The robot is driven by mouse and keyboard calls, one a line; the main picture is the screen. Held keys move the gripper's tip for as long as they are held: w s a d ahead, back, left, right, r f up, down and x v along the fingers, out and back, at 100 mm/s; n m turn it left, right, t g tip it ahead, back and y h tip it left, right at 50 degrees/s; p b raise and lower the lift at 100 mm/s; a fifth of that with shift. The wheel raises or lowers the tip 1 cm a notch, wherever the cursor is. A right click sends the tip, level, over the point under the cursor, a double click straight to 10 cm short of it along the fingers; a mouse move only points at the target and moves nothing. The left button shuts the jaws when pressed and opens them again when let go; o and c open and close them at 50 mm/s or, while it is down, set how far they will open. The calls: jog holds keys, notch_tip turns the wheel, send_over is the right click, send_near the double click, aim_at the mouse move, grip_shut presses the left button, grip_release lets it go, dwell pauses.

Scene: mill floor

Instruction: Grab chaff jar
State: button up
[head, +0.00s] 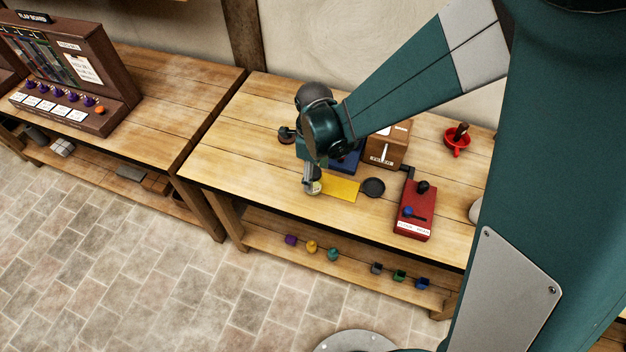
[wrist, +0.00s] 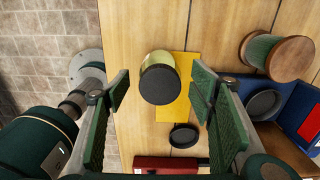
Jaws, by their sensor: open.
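The chaff jar (wrist: 157,60), as I take it, is a small jar with pale yellow contents and a dark round lid. It stands near the workbench's front edge, beside a yellow mat. In the head view the jar (head: 314,188) shows partly under my gripper (head: 311,172). In the wrist view my gripper (wrist: 162,92) is open, with one green-padded finger to the left of the jar and one to the right. Gaps show between the pads and the jar, and nothing is held.
The yellow mat (head: 341,190), a black disc (head: 373,187) and a red lever box (head: 415,211) are to the right. A wooden box (head: 387,146) and a red cup (head: 457,141) stand farther back. The bench's left part is clear.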

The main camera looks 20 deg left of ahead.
aim_at(314, 183)
jog(key=shift+f, duration=0.1)
jog(key=shift+f, duration=2.55)
jog(key=shift+c, duration=0.4)
jog(key=c, duration=1)
